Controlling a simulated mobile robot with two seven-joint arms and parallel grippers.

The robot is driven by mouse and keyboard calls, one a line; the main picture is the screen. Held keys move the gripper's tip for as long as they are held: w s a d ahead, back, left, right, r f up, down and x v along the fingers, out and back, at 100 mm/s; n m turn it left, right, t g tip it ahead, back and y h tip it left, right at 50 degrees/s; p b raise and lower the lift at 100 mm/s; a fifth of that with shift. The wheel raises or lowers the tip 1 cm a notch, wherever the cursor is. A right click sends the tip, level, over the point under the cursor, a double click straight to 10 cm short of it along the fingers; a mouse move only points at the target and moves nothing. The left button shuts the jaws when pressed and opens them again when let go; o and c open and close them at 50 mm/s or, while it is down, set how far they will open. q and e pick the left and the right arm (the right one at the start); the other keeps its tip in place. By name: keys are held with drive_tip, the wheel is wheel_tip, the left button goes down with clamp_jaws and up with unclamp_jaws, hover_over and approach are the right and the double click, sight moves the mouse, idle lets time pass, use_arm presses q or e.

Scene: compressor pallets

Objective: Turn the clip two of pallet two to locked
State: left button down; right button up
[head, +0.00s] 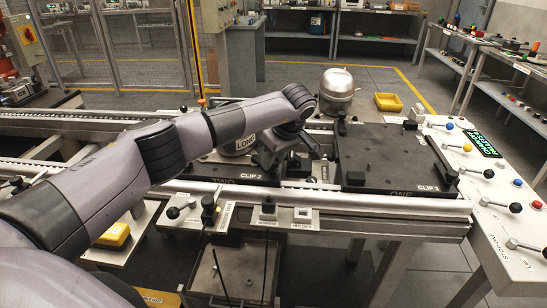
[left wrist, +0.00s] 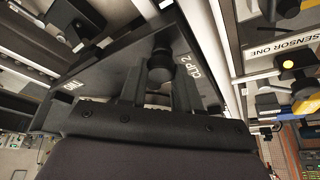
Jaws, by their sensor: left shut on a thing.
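Pallet two (head: 215,173) is a dark plate on the conveyor, marked TWO and CLIP 2 along its front edge. My left arm crosses in front of it. My left gripper (head: 287,150) is down at the right part of this pallet. In the left wrist view, clip two (left wrist: 160,62) is a black, knob-like part beside the CLIP 2 lettering. The two fingers stand on either side of it, and the gripper is shut on it. In the head view the gripper hides the clip. I cannot tell whether it is locked. My right gripper is out of view.
Pallet one (head: 385,155) lies to the right on the same conveyor. A grey compressor (head: 337,92) and a yellow bin (head: 388,102) stand behind. A white control panel (head: 480,180) with levers is at the right. The conveyor's front rail (head: 350,200) runs below the pallets.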

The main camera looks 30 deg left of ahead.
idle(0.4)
use_arm(q)
drive_tip(key=c, duration=0.8)
unclamp_jaws()
drive_tip(key=v, duration=0.7)
drive_tip(key=shift+r, duration=0.15)
